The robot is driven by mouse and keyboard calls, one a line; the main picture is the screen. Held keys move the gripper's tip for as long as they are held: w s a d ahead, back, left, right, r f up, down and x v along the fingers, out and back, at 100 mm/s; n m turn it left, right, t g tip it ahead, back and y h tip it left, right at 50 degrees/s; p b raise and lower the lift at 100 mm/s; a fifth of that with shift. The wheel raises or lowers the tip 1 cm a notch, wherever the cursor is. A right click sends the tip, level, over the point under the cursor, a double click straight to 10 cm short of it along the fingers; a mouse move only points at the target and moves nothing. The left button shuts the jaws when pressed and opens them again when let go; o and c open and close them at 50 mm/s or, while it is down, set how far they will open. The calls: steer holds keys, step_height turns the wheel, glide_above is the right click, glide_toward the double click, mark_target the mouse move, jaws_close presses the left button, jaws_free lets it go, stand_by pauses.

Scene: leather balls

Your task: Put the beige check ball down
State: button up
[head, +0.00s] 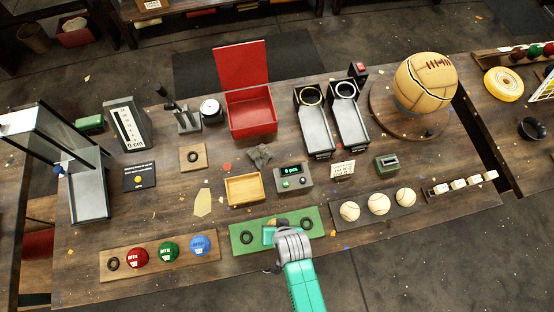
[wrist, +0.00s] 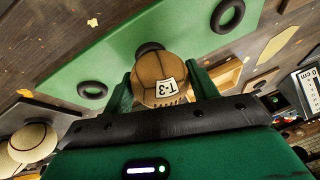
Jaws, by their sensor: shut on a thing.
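The beige check ball (wrist: 158,72), tan-brown with seams and a white "T-3" label, sits between the two green fingers of my gripper (wrist: 162,92) in the wrist view. My gripper (head: 279,230) is shut on it over the green board (head: 240,250) at the front middle of the table. The board carries dark rings at its left (head: 247,237) and right (head: 307,223). A middle dark ring (wrist: 149,47) shows partly behind the ball. The ball is mostly hidden by my gripper in the head view. I cannot tell whether it touches the middle ring.
Left of the board, a wooden rack (head: 125,278) holds red, green and blue balls beside an empty ring. To the right, a dark tray (head: 395,217) holds three white balls. Behind stand a small wooden tray (head: 245,202), a scale display (head: 293,178) and an open red box (head: 250,112).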

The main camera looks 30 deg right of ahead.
steer(key=shift+f, duration=0.1)
steer(key=o, duration=1.1)
steer(key=shift+s+r, duration=0.1)
steer(key=shift+r, duration=0.4)
steer(key=p+v, duration=0.2)
steer(key=v, duration=0.9)
steer(key=shift+s+r, duration=0.1)
